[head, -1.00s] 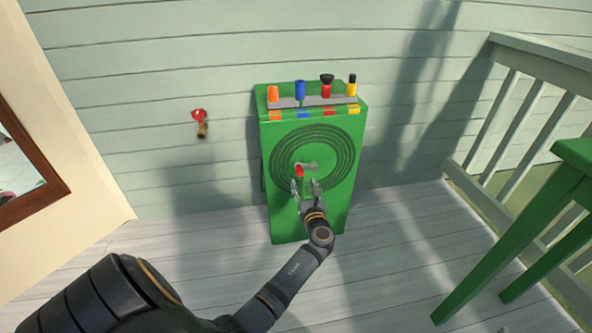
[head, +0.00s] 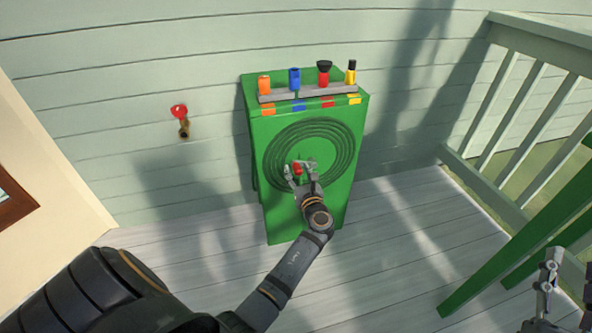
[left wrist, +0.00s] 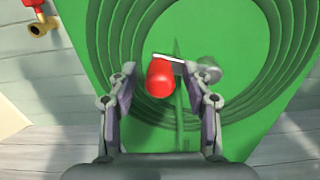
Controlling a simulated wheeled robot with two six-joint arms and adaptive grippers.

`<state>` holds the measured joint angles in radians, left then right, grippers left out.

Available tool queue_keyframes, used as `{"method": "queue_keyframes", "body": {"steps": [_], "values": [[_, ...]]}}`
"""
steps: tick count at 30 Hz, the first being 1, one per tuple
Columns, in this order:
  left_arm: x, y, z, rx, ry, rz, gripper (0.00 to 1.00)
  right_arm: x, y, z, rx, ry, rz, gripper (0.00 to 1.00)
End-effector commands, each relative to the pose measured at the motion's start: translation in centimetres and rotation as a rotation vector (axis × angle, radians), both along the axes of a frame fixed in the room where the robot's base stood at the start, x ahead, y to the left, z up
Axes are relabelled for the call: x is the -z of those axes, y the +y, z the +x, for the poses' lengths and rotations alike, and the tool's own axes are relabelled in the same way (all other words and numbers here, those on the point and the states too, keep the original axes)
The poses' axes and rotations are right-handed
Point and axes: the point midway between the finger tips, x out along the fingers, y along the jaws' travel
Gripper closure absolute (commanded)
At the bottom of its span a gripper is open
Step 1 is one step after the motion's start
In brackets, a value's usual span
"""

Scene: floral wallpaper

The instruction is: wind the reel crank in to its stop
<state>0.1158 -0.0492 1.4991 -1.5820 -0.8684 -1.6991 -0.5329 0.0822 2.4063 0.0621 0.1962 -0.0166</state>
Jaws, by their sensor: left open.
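The hose reel is a green cabinet (head: 283,215) with dark coiled rings (head: 340,150) on its front. Its crank has a red knob (head: 297,169) and a short grey arm. In the left wrist view the red knob (left wrist: 160,78) sits between the fingers, left of the grey hub (left wrist: 209,70). My left gripper (head: 300,172) is open around the knob, with a gap on both sides; the right fingertip is close to the crank arm. My right gripper (head: 565,265) shows partly at the lower right edge, away from the reel; its jaw state is unclear.
Orange, blue, red and yellow nozzles (head: 295,79) stand on a grey rack atop the cabinet. A red-handled tap (head: 181,118) is on the wall at left. A green stool (head: 500,250) and a railing (head: 490,195) stand at right. The floor before the cabinet is clear.

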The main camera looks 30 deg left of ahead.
Motion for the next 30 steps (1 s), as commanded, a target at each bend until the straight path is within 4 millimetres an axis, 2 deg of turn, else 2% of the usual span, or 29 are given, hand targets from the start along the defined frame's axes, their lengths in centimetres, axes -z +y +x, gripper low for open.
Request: {"method": "queue_keyframes", "body": {"steps": [6,17,30], "values": [[-0.02,-0.01,0.01,0.0,0.0,0.0,0.5,-0.05,0.0,-0.01,0.0,-0.002,0.0,0.6],[-0.01,0.0,0.0,0.0,0.0,0.0,0.99,-0.06,0.0,-0.01,0.0,-0.002,0.0,0.6],[-0.07,0.08,0.01,0.0,0.003,0.003,1.0,0.17,0.0,0.19,0.0,0.017,0.001,0.6]]}}
